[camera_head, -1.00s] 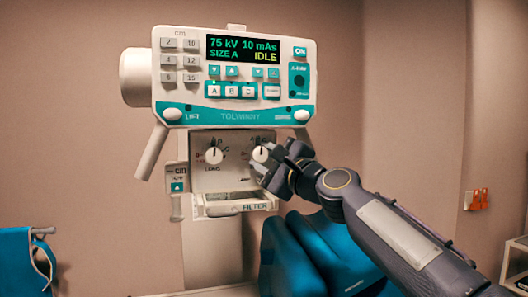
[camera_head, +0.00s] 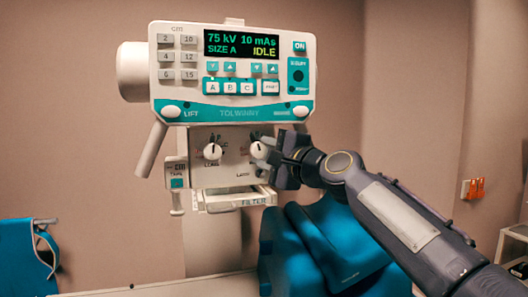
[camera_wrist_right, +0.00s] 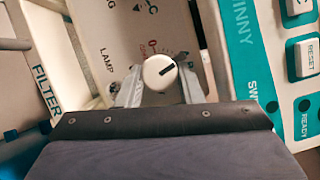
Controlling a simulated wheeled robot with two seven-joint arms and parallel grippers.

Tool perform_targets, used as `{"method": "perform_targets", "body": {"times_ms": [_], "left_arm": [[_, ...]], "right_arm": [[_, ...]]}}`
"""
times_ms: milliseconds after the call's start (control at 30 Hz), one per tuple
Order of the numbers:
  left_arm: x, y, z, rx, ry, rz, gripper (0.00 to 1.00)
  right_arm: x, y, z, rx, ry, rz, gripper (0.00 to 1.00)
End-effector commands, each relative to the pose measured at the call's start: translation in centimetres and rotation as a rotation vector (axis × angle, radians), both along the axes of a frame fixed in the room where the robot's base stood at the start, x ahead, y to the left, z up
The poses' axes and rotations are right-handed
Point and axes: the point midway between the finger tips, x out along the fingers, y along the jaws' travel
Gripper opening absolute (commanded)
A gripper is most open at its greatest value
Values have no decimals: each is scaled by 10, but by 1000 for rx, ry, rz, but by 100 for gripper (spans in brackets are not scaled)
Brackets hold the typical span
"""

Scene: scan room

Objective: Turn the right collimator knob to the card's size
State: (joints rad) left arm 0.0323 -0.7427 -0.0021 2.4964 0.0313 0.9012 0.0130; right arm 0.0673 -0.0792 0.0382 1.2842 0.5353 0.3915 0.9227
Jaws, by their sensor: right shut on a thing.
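The right collimator knob (camera_head: 257,149) is a round white knob with a dark pointer line, on the pale panel under the console. The right wrist view shows this knob (camera_wrist_right: 160,72) between the two fingers of my right gripper (camera_wrist_right: 160,85), which is shut on it. Its pointer slants to the upper right there. In the head view my right gripper (camera_head: 264,150) reaches it from the right and partly hides its dial. The left collimator knob (camera_head: 212,151) stands free, pointer roughly upward. No card can be made out. My left gripper is not in view.
The console (camera_head: 232,113) above shows 75 kV, 10 mAs, SIZE A and IDLE on its display (camera_head: 242,45). A filter tray (camera_head: 235,198) sits just below the knobs.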

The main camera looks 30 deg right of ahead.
Motion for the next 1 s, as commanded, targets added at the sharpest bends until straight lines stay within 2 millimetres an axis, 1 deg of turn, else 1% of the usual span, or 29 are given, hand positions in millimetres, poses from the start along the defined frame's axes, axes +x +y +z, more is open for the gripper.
{"method": "perform_targets", "body": {"times_ms": [133, 167, 300, 567, 667, 1000], "left_arm": [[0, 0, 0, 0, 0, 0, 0], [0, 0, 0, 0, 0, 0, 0], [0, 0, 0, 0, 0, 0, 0], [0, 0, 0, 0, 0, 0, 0], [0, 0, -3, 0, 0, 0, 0], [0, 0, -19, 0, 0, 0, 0]], "right_arm": [[0, 1, -1, 1, 2, 1, 10], [0, 1, -1, 1, 2, 1, 37], [0, 0, -1, 1, 1, 1, 55], [0, 0, 0, 1, 0, 0, 55], [-7, -1, -1, 1, -2, 0, 55], [-61, -9, -6, 1, -2, -1, 55]]}}
